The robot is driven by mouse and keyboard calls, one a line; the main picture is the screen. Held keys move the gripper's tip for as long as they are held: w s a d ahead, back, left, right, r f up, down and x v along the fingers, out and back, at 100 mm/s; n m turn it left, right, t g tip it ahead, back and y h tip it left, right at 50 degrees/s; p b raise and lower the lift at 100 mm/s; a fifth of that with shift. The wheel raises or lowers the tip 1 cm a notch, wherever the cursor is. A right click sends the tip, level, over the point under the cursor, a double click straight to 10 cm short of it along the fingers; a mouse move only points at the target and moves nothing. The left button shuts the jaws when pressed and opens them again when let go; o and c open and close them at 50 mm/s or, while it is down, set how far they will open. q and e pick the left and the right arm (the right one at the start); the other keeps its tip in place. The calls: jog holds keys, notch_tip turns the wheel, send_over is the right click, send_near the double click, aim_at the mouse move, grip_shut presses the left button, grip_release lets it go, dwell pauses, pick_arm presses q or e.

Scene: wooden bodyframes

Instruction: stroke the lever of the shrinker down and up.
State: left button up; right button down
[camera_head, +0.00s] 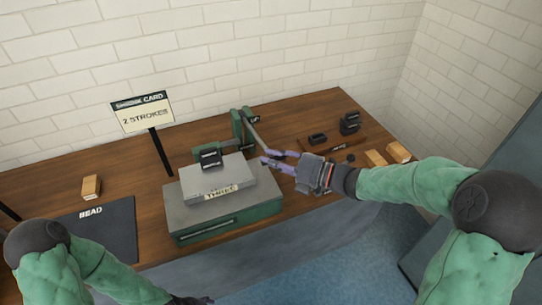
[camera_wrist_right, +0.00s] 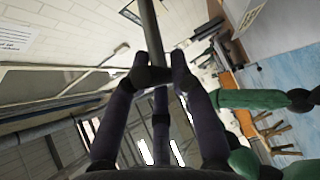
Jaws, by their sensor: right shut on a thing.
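The shrinker (camera_head: 225,230) stands on the bench, with a green base, grey blocks on top and a green upright at the back. Its grey lever (camera_head: 254,133) slants from the top of the upright down toward the right. My right gripper (camera_head: 272,158) is shut on the lever's lower end. In the right wrist view the lever (camera_wrist_right: 149,28) is a dark rod running up from between the fingertips (camera_wrist_right: 158,75). Part of my left gripper (camera_head: 190,300) shows at the bottom edge, away from the shrinker; its jaws cannot be made out.
A card (camera_head: 143,113) reading "2 STROKES" stands on a post behind the shrinker. A dark mat (camera_head: 105,232) marked "BEAD" and a wooden block (camera_head: 91,187) lie at left. At right are a tray (camera_head: 335,148), dark pieces (camera_head: 350,123) and wooden blocks (camera_head: 398,152).

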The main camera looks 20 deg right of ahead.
jog(key=f+b, duration=0.2)
jog(key=f, duration=0.1)
jog(key=shift+s, duration=0.35)
jog(key=shift+a+f, duration=0.1)
jog(key=shift+f, duration=0.15)
jog(key=c, duration=1.1)
grip_release()
jog(key=shift+s+f, duration=0.1)
jog(key=shift+r, duration=0.2)
jog(key=v, duration=1.2)
jog(key=shift+r, duration=0.2)
